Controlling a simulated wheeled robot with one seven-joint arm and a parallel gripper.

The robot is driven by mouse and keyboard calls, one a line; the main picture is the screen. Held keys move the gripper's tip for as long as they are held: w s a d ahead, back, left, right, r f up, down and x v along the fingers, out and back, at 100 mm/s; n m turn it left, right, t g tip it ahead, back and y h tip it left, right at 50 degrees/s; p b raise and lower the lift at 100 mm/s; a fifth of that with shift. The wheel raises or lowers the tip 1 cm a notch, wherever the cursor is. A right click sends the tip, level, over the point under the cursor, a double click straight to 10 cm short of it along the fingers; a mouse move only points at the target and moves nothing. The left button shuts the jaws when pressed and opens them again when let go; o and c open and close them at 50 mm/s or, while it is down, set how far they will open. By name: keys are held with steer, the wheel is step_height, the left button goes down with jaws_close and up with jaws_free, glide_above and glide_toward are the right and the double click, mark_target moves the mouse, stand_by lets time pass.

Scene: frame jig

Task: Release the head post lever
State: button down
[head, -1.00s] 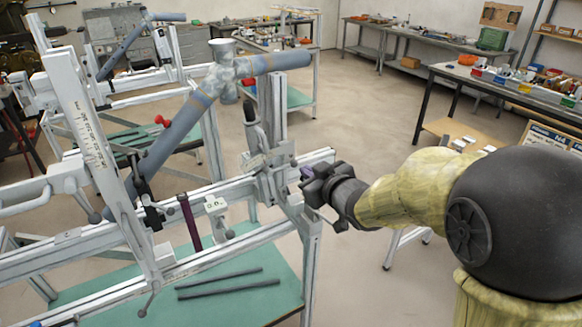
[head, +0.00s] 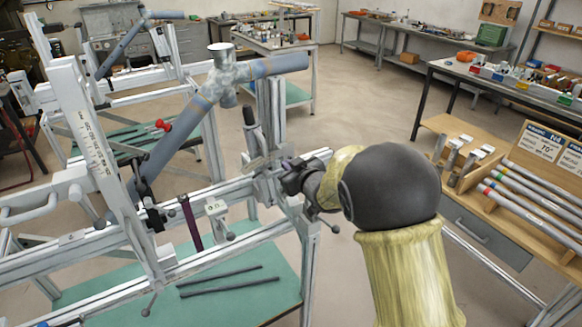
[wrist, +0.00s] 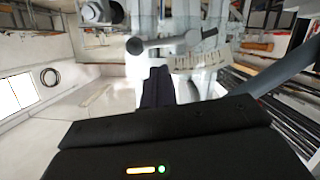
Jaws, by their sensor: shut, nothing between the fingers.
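The grey frame jig (head: 262,170) has an upright head post (head: 271,110) at its right end. A lever with a dark grip (head: 250,122) stands nearly upright beside the post, just above the clamp block. My gripper (head: 291,178) is shut and empty at the right side of that block, below and right of the dark grip. In the wrist view my closed dark fingers (wrist: 157,86) point at grey jig parts. A grey lever with a round knob (wrist: 136,46) lies just beyond the fingertips there. Whether the fingers touch anything cannot be told.
A blue-grey bike frame (head: 190,115) is held in the jig. A green shelf (head: 255,295) with two dark rods lies below the rails. A workbench with tubes and bins (head: 515,90) stands at the right. The floor between is open.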

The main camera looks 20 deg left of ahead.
steer(key=shift+w+a+f, duration=0.15)
steer(key=shift+w+f, duration=0.15)
steer(key=shift+f, duration=0.2)
steer(key=shift+w+a+f, duration=0.1)
steer(key=shift+w+f, duration=0.15)
steer(key=shift+f, duration=0.2)
steer(key=shift+w+d+f+m+p, duration=0.2)
steer(key=shift+d+m+p, duration=0.1)
steer(key=shift+m, duration=0.1)
steer(key=shift+a, duration=0.15)
